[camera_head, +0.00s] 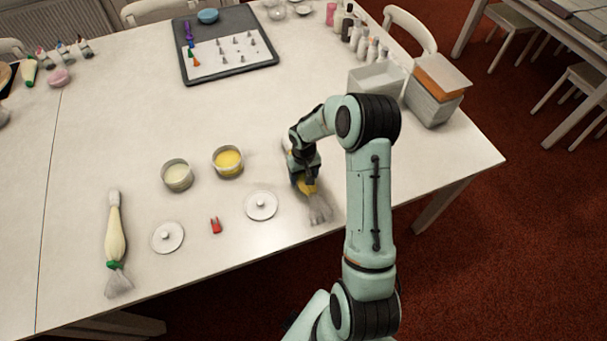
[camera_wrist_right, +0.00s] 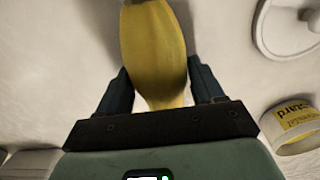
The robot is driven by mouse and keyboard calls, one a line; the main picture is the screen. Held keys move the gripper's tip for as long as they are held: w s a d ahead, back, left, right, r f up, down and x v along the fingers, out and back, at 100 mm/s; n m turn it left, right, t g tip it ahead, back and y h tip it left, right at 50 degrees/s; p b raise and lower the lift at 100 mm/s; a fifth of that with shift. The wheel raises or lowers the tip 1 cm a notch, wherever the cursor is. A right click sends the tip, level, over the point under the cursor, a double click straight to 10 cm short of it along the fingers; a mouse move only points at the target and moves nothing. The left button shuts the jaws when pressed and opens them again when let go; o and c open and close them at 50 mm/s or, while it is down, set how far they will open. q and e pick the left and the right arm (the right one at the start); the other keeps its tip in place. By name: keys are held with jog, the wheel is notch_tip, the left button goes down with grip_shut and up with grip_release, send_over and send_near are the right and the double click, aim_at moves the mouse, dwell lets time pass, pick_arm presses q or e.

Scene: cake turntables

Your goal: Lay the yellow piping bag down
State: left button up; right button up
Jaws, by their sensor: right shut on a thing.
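The yellow piping bag (camera_head: 308,188) is at the right part of the table's front side, mostly hidden under my right gripper (camera_head: 304,178) in the head view. Its clear, crumpled end points toward the front edge. In the right wrist view the yellow bag (camera_wrist_right: 155,50) fills the space between the two dark fingers, and my right gripper (camera_wrist_right: 158,88) is shut on it. The bag is at or close above the tabletop; I cannot tell whether it touches. My left gripper is not in view.
Two open tubs, one pale (camera_head: 177,176) and one yellow (camera_head: 228,161), stand left of the gripper. Two white lids (camera_head: 261,206) (camera_head: 168,238), a red clip (camera_head: 216,225) and a cream piping bag (camera_head: 115,232) lie nearby. A white bin (camera_head: 377,80) stands behind right.

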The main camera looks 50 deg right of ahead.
jog(key=shift+f, duration=0.35)
jog(key=o, duration=0.8)
jog(key=shift+c, duration=0.2)
notch_tip(320, 180, up, 14)
jog(key=shift+f, duration=0.25)
